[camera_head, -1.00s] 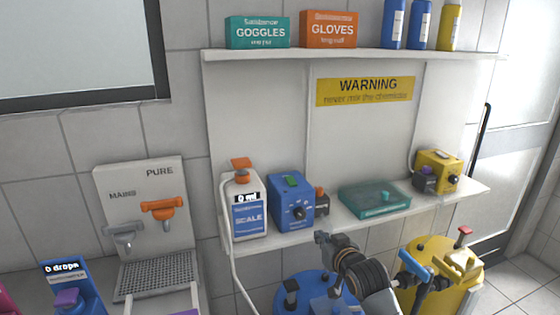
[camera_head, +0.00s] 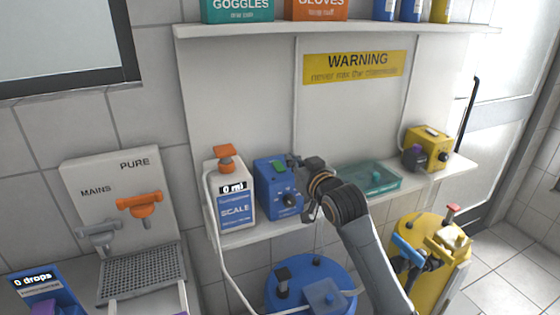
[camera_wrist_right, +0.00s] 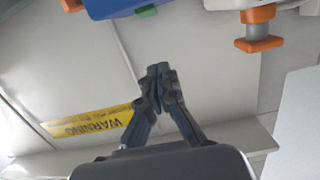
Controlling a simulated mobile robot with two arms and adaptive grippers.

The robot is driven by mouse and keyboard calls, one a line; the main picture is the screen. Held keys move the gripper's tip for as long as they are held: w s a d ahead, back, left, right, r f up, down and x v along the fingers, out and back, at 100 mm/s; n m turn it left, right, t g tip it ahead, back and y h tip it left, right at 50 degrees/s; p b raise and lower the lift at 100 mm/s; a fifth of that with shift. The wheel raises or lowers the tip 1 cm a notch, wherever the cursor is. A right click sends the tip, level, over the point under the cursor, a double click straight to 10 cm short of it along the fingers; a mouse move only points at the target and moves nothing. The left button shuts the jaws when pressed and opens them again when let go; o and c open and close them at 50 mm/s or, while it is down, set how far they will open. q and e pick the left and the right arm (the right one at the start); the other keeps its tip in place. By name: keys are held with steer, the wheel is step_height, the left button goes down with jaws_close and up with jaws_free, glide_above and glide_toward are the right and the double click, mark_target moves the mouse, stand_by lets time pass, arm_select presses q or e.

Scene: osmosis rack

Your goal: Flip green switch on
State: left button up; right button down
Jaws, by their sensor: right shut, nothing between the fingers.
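The green switch (camera_head: 279,162) sits on top of the blue box (camera_head: 275,200) with a dial, on the lower shelf. In the right wrist view, the green switch (camera_wrist_right: 147,11) and the blue box (camera_wrist_right: 112,6) show at the top edge, upside down. My right gripper (camera_head: 294,160) is just right of the box's top, level with the switch. In the right wrist view its fingertips (camera_wrist_right: 158,72) are together and empty, with a visible gap between them and the switch. My left gripper is not in view.
A white scale bottle (camera_head: 233,190) with an orange top stands left of the box. A teal tray (camera_head: 380,181) and a yellow box (camera_head: 428,150) are on the shelf to the right. Blue (camera_head: 310,275) and yellow (camera_head: 440,235) barrels stand below.

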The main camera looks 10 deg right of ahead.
steer(key=p, duration=0.2)
glide_above(280, 168)
steer(key=shift+s+d+f, duration=0.1)
steer(key=shift+s+f, duration=0.15)
steer(key=shift+s, duration=0.2)
steer(key=shift+w+f+p, duration=0.15)
steer(key=shift+w+f, duration=0.05)
steer(key=shift+f, duration=0.4)
steer(key=shift+w+f+p, duration=0.15)
steer(key=shift+f, duration=0.45)
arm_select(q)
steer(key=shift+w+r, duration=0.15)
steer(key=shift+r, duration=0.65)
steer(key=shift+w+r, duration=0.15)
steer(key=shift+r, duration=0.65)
arm_select(e)
steer(key=shift+f, duration=0.95)
steer(key=shift+w, duration=0.1)
